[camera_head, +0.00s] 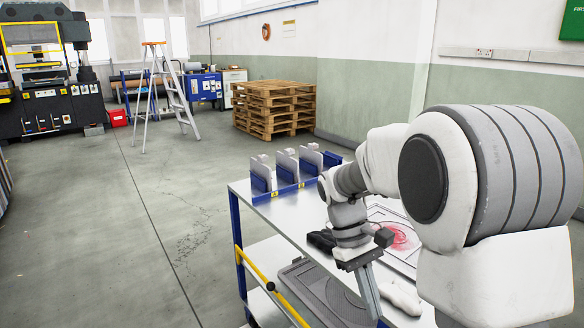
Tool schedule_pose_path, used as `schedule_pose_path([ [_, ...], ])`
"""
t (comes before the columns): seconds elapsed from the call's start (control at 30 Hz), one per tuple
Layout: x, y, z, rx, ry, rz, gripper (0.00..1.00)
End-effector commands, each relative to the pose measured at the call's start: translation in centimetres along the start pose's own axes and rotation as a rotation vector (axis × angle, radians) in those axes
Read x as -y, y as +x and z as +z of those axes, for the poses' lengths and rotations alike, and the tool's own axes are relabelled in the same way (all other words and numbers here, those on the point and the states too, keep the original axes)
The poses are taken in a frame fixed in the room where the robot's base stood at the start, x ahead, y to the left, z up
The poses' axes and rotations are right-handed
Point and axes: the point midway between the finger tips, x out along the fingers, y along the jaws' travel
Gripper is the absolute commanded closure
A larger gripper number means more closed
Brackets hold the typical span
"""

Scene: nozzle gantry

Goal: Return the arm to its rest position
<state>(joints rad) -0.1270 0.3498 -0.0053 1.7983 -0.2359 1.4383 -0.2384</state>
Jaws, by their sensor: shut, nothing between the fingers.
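My arm reaches in from the right of the head view and bends down over a trolley table (260,208). My gripper (373,302) hangs from the dark wrist, with its narrow grey fingers pointing down at the table's front part. The fingers look together, with nothing seen between them. I cannot tell how far the tips are above the surface. My arm covers part of the table top.
Blue holders with grey plates (288,168) stand along the table's far edge. A panel with a red patch (402,236) lies behind my wrist. A dark tray (318,296) is left of my gripper. A stepladder (165,95) and pallets (274,108) stand beyond; the left floor is clear.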

Motion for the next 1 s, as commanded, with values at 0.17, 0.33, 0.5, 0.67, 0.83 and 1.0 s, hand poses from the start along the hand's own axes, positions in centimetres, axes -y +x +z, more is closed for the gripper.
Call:
schedule_pose_path([
  [0.17,0.7,-1.9,3.5,-0.166,0.082,-0.01,1.0],
  [0.33,1.6,-3.0,6.5,-0.32,0.162,-0.022,1.0],
  [0.5,2.7,-3.5,9.3,-0.474,0.243,-0.036,1.0],
  [0.67,3.8,-3.6,11.6,-0.619,0.318,-0.051,1.0],
  [0.83,4.9,-3.3,13.6,-0.764,0.394,-0.067,1.0],
  [1.0,5.9,-2.9,15.0,-0.886,0.456,-0.083,1.0],
])
